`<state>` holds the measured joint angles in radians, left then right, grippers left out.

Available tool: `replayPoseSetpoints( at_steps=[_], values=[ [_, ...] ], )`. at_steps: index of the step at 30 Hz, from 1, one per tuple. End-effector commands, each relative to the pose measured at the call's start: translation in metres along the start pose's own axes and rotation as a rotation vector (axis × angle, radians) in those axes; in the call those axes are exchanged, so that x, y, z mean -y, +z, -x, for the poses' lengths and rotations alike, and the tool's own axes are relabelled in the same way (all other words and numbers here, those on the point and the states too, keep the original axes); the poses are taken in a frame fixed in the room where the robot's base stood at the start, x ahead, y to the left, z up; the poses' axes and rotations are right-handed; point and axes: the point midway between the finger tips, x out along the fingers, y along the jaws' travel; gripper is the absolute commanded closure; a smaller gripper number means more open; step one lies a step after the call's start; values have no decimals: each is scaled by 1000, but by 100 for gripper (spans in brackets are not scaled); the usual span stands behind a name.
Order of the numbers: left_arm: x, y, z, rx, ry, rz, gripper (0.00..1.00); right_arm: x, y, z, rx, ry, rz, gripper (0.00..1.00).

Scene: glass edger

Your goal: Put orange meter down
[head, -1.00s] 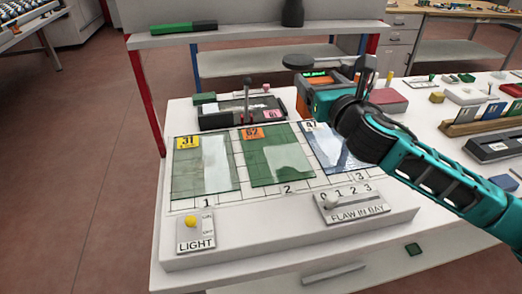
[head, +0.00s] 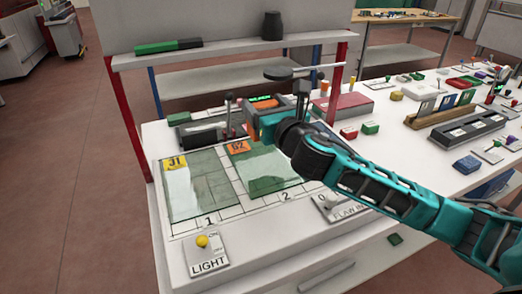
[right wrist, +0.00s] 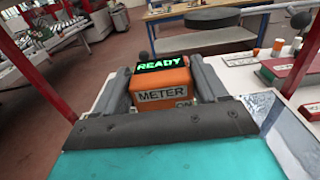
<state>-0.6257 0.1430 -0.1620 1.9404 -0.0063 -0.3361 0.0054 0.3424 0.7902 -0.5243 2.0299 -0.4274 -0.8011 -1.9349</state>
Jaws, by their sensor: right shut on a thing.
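The orange meter (head: 266,118) is between the fingers of my right gripper (right wrist: 162,84). In the right wrist view, the meter (right wrist: 162,95) has a green READY display and a METER label. My right arm hides much of the meter's right side and the third bay. My left gripper is not in view.
A shelf (head: 220,47) on red posts crosses the back. A LIGHT switch box (head: 208,257) stands in front. Several small items crowd the right table.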

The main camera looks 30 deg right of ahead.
Motion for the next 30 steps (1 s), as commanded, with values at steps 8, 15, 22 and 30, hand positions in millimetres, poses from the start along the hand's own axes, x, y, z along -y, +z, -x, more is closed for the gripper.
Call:
replayPoseSetpoints(
  at_steps=[8, 15, 22, 30],
  values=[
    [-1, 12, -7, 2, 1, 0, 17, 0, -40, 0, 1, -1, -1, 67],
    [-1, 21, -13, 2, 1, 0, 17, 1, -70, 0, -2, -2, -2, 67],
    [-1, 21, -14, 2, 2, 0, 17, 1, -76, 0, 3, -1, 1, 67],
    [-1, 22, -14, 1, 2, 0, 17, 1, -81, 0, 0, -1, 1, 24]
  ],
)
